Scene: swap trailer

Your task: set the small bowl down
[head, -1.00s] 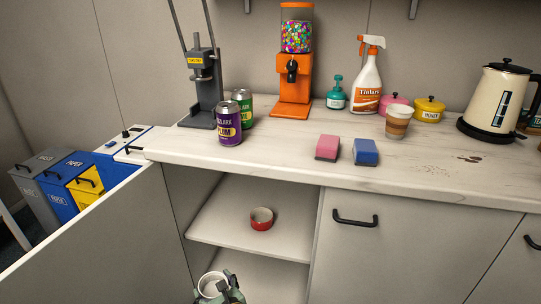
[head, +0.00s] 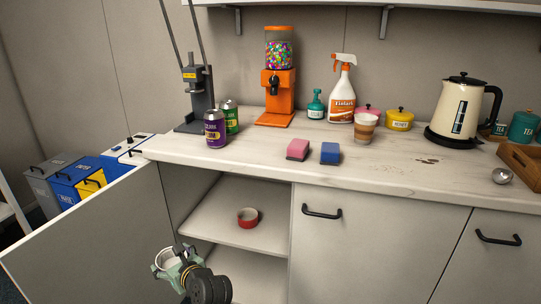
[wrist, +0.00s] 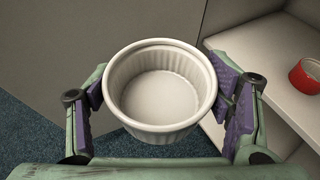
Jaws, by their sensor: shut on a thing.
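The small bowl is a white, ribbed ramekin (wrist: 160,125), upright and empty in the wrist view. My gripper (wrist: 165,90) is shut on it, with a purple pad on each side of its wall. In the head view my gripper (head: 172,262) holds the white bowl (head: 170,255) in front of the open cabinet, low at the lower left of the opening. The bowl is in the air, with the floor below it in the wrist view.
A red bowl (head: 248,217) sits on the cabinet's upper shelf (head: 215,232), with bare shelf around it. The open door (head: 90,240) stands to the left. Cans (head: 215,130), a pink sponge (head: 298,149) and a blue sponge (head: 330,153) are on the countertop (head: 400,165).

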